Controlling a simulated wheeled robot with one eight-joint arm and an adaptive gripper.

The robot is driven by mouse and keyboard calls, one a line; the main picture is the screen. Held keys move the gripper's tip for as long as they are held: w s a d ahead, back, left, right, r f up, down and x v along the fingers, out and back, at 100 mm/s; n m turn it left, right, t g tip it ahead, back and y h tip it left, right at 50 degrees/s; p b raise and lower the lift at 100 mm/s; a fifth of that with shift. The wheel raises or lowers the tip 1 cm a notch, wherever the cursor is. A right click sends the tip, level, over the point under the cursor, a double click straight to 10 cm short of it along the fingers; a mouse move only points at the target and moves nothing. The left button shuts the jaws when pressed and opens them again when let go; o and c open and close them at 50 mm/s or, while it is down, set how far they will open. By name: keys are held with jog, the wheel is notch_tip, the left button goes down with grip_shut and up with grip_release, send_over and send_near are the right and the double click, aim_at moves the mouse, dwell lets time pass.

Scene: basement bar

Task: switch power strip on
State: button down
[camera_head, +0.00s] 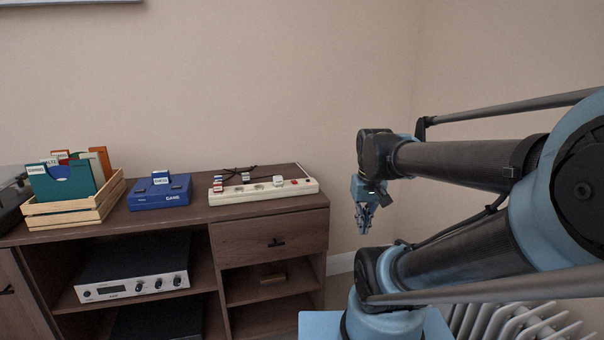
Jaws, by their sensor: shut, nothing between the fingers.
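A cream power strip (240,195) lies along the right part of the cabinet top, near its front edge. Several plugs or adapters sit on it, and a dark cable lies behind it. A small red part, which looks like a switch (294,181), shows near its right end; its position is too small to tell. My gripper (364,228) hangs pointing down in the air to the right of the cabinet, apart from the strip. Its fingers are shut and empty.
The brown cabinet (268,219) carries a blue box (148,200) and a wooden crate (72,211) of folders left of the strip. An amplifier (130,288) sits on a shelf below. A white radiator (520,322) stands at lower right.

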jog(key=s+d+f, duration=0.1)
jog(key=s+f, duration=0.3)
jog(key=f, duration=0.1)
jog(key=shift+s+d+f+m, duration=0.25)
jog(key=shift+s+d+m, duration=0.05)
jog(key=shift+s+d, duration=0.05)
jog(key=w+a+r+n+g, duration=0.1)
jog(key=w+a+r+n, duration=0.35)
jog(key=w+r, duration=0.4)
jog(key=w+a+r+n, duration=0.3)
jog(key=w+r+n, duration=0.35)
jog(key=r, duration=0.25)
jog(key=w+a+r+n+g, duration=0.1)
jog(key=w+a+r+n, duration=0.2)
jog(key=w+a+n, duration=0.2)
jog(key=w+a+r+n+g, duration=0.1)
jog(key=w+a+r+n, duration=0.2)
jog(key=w+a, duration=0.8)
jog(key=shift+w+n, duration=1)
jog(key=shift+w, duration=0.1)
